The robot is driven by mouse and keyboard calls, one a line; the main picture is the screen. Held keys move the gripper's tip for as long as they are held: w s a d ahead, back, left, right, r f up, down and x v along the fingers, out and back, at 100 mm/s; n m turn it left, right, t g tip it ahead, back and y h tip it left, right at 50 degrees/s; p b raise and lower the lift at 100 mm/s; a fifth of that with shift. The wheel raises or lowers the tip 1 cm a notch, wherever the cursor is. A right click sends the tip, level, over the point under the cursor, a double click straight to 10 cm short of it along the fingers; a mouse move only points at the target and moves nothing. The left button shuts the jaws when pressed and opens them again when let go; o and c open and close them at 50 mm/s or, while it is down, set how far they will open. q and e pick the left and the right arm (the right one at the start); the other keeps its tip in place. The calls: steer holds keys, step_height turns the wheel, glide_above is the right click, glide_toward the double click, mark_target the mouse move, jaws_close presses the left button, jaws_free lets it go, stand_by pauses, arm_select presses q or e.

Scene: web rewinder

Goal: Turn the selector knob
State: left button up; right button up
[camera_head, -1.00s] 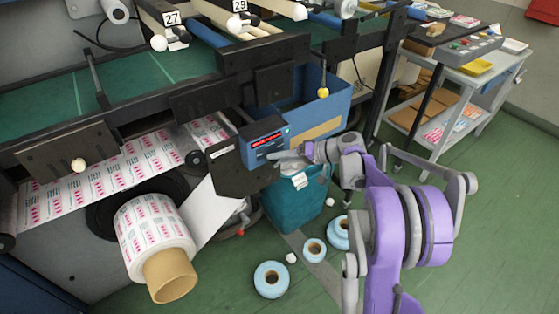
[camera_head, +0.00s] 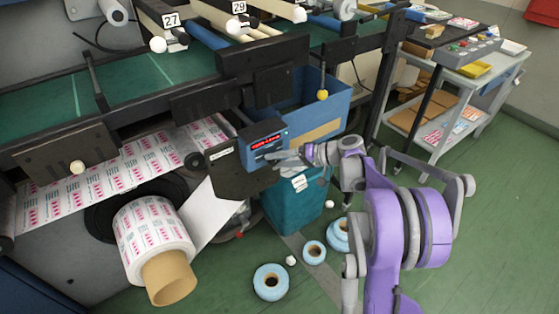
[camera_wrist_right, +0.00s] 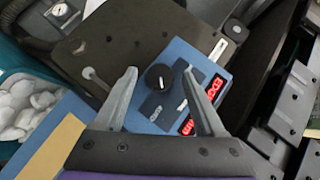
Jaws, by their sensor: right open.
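The selector knob (camera_wrist_right: 159,77) is a round black knob with a white pointer mark, on a blue control box (camera_wrist_right: 178,58) with red lit digits. In the right wrist view it sits between the fingertips of my right gripper (camera_wrist_right: 160,82), which is open, with a finger to each side; I cannot tell whether they touch it. In the head view my right gripper (camera_head: 278,156) is at the front of the blue box (camera_head: 262,139), and the knob is too small to make out. My left gripper is not in view.
A dark plate (camera_head: 236,176) carries the box. A printed roll (camera_head: 153,233) on a brown core is at the lower left. A teal bin (camera_head: 290,207) stands below the gripper, with several blue rolls (camera_head: 270,282) on the floor. A grey cart (camera_head: 480,80) is at the right.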

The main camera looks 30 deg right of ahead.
steer(key=v, duration=1)
steer(key=shift+s+d, duration=0.25)
steer(key=shift+s, duration=0.05)
steer(key=shift+a+r, duration=0.1)
steer(key=s+a+f+g+h+p, duration=0.1)
steer(key=s+a+g+h, duration=0.15)
steer(key=a, duration=0.55)
steer(key=s+a+g+h+p, duration=0.15)
steer(key=s+a, duration=0.25)
steer(key=a, duration=0.4)
steer(key=s+a+f+n+h+p, duration=0.1)
steer(key=s+a+n+h, duration=0.1)
steer(key=s, duration=0.5)
steer(key=s+a+f+n+h+p, duration=0.1)
steer(key=s+a+f+n+h, duration=0.1)
steer(key=s+a, duration=0.3)
steer(key=s+h, duration=0.1)
steer(key=s, duration=0.1)
steer(key=shift+s+f+p, duration=0.35)
steer(key=shift+p, duration=0.05)
